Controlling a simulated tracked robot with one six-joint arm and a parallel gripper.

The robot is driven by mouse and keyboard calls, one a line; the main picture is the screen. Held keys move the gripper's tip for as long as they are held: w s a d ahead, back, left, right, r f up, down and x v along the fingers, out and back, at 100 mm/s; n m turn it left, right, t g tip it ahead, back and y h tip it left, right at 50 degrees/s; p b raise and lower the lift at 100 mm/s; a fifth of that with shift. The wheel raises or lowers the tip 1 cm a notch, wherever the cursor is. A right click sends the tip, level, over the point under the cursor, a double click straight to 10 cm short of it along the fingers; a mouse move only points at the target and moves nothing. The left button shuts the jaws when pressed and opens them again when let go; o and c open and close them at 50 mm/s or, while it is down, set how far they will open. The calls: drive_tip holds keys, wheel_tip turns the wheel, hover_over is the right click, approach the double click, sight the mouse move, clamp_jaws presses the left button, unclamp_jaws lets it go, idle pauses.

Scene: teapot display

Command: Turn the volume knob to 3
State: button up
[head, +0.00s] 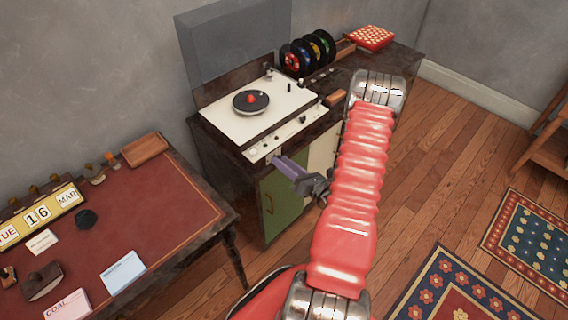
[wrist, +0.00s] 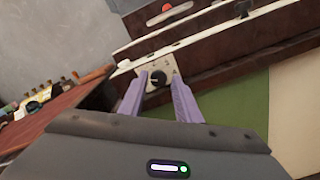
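The volume knob (wrist: 157,78) is a small black round knob on a pale plate at the left end of the record player's front. In the wrist view it sits between the tips of my gripper's two purple fingers (wrist: 158,88). The fingers are apart, one on each side of it, with a visible gap. I cannot read the number marks or the knob's setting. In the head view my gripper (head: 276,160) reaches the left end of the front panel and hides the knob. The record player (head: 222,122) has its lid up and a black record on it.
The record player stands on a dark cabinet with a green door (head: 284,203). A red-topped desk (head: 165,195) with a calendar (head: 38,214) and cards is at the left.

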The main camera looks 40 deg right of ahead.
drive_tip(key=shift+o, duration=1)
drive_tip(key=s, duration=1.4)
drive_tip(key=shift+w, duration=0.15)
drive_tip(key=n, duration=0.6)
drive_tip(key=shift+w+d+r, duration=0.1)
drive_tip(key=shift+w+r, duration=0.05)
drive_tip(key=shift+w, duration=0.2)
drive_tip(key=shift+w, duration=0.15)
